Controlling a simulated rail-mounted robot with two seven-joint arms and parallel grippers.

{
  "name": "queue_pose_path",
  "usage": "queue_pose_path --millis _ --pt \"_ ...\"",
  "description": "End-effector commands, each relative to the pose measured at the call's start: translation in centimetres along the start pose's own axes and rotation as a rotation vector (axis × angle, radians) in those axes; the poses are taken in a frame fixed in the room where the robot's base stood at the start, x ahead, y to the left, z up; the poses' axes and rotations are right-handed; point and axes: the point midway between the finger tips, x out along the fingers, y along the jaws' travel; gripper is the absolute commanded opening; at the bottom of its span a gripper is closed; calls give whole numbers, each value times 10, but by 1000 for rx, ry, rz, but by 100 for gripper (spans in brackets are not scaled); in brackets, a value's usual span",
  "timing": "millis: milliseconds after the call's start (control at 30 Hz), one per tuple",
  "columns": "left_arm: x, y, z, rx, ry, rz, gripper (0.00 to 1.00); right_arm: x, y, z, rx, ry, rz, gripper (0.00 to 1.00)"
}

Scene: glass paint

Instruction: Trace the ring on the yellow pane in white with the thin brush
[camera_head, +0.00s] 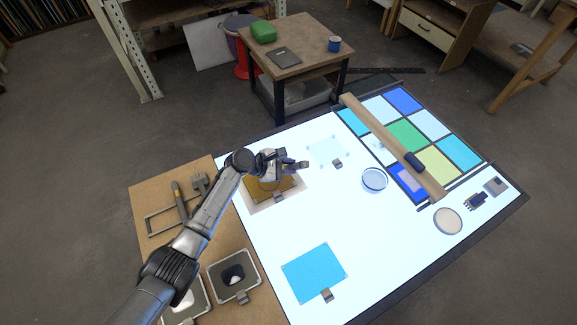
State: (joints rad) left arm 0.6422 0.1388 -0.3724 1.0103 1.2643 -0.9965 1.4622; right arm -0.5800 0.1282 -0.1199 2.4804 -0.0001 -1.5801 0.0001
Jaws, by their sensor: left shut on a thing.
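The amber-yellow pane (260,193) lies on the lit table, at its left side, with a pale border around it and a small clip at its front edge. My left gripper (303,165) is above the pane's far part and covers some of it. It is shut on a slim thing, taken to be the thin brush, which is mostly hidden by the fingers. The ring on the pane cannot be made out, nor whether a brush tip touches the glass. White paint shows in a square dish (188,303) at the bottom left. My right gripper is out of view.
A blue pane (314,271) lies in front and a pale pane (326,151) behind. A round glass dish (374,180) stands mid-table. A wooden bar (390,143) crosses the coloured panel at right. A dark-filled dish (234,275) and tools (200,184) occupy the left board.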

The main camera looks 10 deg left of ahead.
Motion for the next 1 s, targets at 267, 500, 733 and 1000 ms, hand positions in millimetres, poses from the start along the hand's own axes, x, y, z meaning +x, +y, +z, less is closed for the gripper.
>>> queue_pose_path --millis 267,500,733,1000 --pt "-27 9 -35 2 2 3 0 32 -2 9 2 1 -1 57" --pt "-53 -8 -29 -2 0 -1 0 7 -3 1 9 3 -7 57" --pt "-58 -34 -18 -1 -4 0 0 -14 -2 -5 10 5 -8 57" --pt "-33 -44 0 -1 -1 0 0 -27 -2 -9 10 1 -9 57"
